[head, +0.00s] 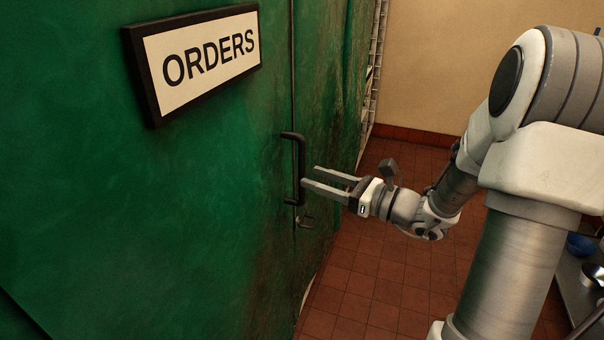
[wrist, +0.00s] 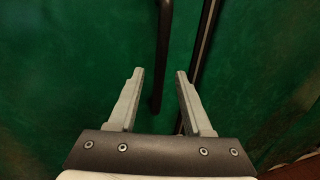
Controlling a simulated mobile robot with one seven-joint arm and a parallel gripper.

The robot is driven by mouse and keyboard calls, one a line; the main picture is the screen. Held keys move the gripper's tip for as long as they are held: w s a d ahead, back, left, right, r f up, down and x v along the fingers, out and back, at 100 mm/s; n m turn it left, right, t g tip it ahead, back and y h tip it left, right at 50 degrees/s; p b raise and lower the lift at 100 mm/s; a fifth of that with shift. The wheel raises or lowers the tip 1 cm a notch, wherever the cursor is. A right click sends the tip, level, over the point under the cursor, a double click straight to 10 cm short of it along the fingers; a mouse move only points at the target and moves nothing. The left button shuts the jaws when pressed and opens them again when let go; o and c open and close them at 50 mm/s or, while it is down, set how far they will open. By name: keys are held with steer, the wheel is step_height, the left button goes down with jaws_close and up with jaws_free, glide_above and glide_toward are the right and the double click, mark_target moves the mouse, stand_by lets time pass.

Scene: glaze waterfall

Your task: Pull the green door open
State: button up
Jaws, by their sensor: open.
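The green door (head: 200,190) fills the left of the head view and most of the wrist view (wrist: 70,70). Its dark vertical bar handle (head: 301,168) is near the door's right edge, beside a vertical seam. My gripper (head: 308,175) is open and empty, its fingertips pointing at the handle from the right, close to it. In the wrist view, the handle (wrist: 162,60) runs down in front of the gap between my two fingertips (wrist: 160,74), nearer the left finger. The handle looks a little beyond the tips; I cannot tell whether they touch it.
An ORDERS sign (head: 208,55) hangs on the door above the handle. The red tiled floor (head: 385,270) is clear. A metal counter (head: 575,285) with a blue bowl (head: 581,245) stands at the right.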

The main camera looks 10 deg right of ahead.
mark_target(302, 198)
steer(key=shift+x, duration=2.2)
steer(key=shift+c, duration=0.3)
jaws_close()
